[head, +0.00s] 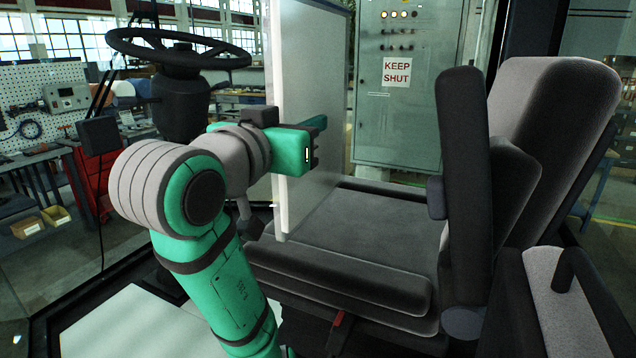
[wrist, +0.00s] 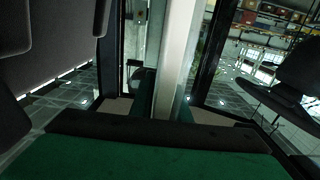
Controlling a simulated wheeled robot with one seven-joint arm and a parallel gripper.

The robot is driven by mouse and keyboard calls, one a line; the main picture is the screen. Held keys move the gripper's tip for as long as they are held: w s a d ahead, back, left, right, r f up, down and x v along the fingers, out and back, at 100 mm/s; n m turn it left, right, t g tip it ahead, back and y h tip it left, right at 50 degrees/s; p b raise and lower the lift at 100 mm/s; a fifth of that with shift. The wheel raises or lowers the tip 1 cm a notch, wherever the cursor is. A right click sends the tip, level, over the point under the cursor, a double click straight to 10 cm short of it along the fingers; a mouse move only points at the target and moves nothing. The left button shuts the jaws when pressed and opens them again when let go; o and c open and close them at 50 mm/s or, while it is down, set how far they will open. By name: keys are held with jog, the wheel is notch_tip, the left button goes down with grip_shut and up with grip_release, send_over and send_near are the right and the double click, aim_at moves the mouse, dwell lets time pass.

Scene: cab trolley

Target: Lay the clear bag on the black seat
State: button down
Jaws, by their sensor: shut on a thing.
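My gripper (head: 313,136) is shut on a tall, pale, flat, panel-like thing, which I take to be the clear bag (head: 315,60). It hangs upright, and its clear film is hard to make out. In the wrist view the bag (wrist: 181,45) shows as a pale upright strip running between my fingers (wrist: 165,105). The black seat (head: 375,235) is below and to the right, with its flat cushion bare. The bag's lower edge overlaps the left part of the cushion in the head view; I cannot tell whether they touch.
The seat's backrest (head: 560,140) and a raised dark armrest (head: 462,170) stand at the right. A steering wheel (head: 178,48) on a column is at the left. A grey cabinet (head: 405,125) marked "KEEP SHUT" stands behind. The cushion's middle is free.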

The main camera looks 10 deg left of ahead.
aim_at(287, 194)
jog(key=w+f, duration=0.9)
jog(key=f, duration=0.1)
jog(key=shift+a+f, duration=0.2)
jog(key=shift+f, duration=0.2)
jog(key=shift+w+f, duration=0.1)
jog(key=shift+f, duration=0.2)
jog(key=c, duration=1.7)
grip_release()
jog(key=shift+w, duration=0.1)
jog(key=shift+f, duration=0.1)
jog(key=s, duration=0.4)
jog(key=s+a, duration=0.1)
jog(key=s, duration=0.3)
jog(key=s+a, duration=0.1)
jog(key=s, duration=0.3)
jog(key=shift+a+r, duration=0.15)
jog(key=shift+r, duration=0.25)
